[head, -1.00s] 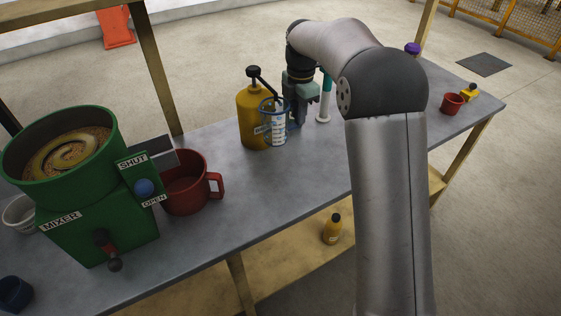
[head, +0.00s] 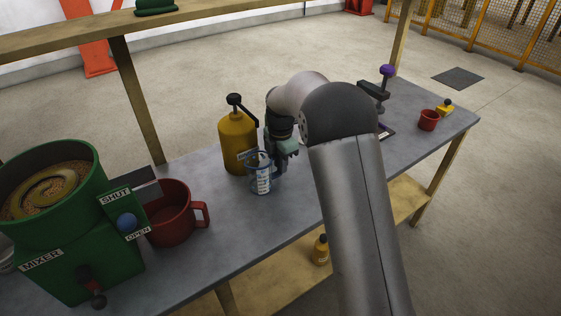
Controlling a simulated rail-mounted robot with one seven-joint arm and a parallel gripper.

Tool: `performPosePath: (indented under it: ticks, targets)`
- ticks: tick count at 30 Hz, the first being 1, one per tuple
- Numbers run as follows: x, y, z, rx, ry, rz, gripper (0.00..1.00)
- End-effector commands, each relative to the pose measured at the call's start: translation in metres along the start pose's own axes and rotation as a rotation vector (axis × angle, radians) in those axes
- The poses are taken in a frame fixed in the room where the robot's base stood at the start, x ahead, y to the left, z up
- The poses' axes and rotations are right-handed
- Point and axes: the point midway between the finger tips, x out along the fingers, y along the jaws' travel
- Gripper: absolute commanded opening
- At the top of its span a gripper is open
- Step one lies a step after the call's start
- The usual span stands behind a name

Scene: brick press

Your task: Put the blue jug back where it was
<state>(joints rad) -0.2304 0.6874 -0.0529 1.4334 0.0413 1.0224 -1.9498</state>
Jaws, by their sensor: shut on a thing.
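The blue jug (head: 261,182) is a small clear measuring jug with a blue rim and white markings. It is in the middle of the head view, in front of and right of the yellow pump bottle (head: 235,150). It looks upright, low over the table or touching it; I cannot tell which. My gripper (head: 273,160) is shut on the jug from its right, back side. The fingertips and the held part of the jug are partly hidden.
The grey table (head: 235,215) is clear right and front of the jug. A red mug (head: 168,220) and the green mixer (head: 95,255) stand left. A purple-knobbed device (head: 376,90), small red cup (head: 428,121) and yellow item (head: 445,109) are right. A yellow bottle (head: 320,250) sits on the lower shelf.

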Motion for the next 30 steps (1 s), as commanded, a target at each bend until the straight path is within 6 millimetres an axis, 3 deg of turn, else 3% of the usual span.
performPosePath:
  ticks: [2,3,5,17,30]
  targets:
    - [0.003,0.000,0.000,0.000,0.000,0.000,0.00]
    - [0.003,0.000,0.000,0.000,0.000,0.000,0.28]
    - [0.002,0.000,0.000,0.000,0.000,0.000,0.42]
    - [-0.007,0.001,0.000,0.000,-0.001,0.004,0.42]
    - [-0.094,0.000,0.001,0.001,-0.001,0.003,0.42]
